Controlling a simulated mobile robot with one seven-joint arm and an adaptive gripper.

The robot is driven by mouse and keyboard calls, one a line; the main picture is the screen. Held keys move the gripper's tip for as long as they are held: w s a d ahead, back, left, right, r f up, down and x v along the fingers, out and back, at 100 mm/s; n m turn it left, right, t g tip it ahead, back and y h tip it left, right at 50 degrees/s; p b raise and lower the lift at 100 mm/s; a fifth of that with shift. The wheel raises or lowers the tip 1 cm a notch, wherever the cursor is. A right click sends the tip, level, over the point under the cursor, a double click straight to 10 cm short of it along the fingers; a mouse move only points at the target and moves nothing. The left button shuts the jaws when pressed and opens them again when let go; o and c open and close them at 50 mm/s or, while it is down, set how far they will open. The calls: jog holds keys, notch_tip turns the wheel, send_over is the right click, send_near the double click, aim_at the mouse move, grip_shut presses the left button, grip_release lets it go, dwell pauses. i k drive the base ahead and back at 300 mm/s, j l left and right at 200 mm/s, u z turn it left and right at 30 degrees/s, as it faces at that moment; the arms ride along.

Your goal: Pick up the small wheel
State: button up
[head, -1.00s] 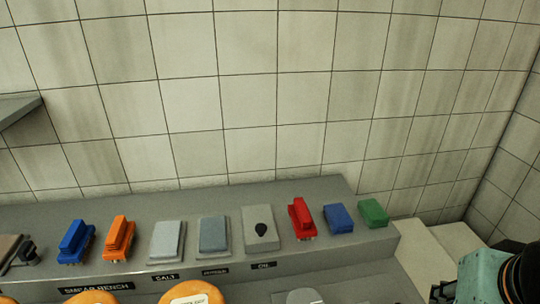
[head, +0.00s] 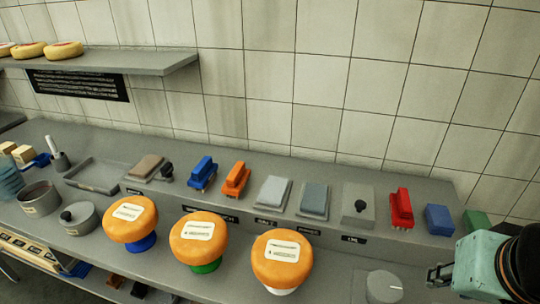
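Three orange cheese wheels with pale labels stand on the bench in the head view. The left wheel (head: 118,229) is on a blue stand (head: 141,243), the middle wheel (head: 184,245) on a green stand (head: 206,267), and the right wheel (head: 266,267) on a white stand (head: 284,291). They look close in size; I cannot tell which is the small one. My gripper (head: 436,276) is at the lower right, apart from all the wheels. Its dark fingers are small and partly hidden, so its opening is unclear.
More wheels (head: 64,50) sit on a wall shelf (head: 150,62) at upper left. A raised ledge (head: 330,236) behind the stands holds several coloured brushes and grey blocks. A grey round object (head: 383,287) lies between the right wheel and my gripper. Grey pots (head: 78,217) stand at left.

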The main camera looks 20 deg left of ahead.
aim_at(200, 238)
jog(key=k+j+u, duration=0.1)
jog(key=u, duration=1.7)
jog(key=z, duration=1.55)
jog(key=u, duration=1.05)
jog(key=i+j, duration=0.1)
jog(key=j, duration=0.85)
jog(key=i, duration=0.05)
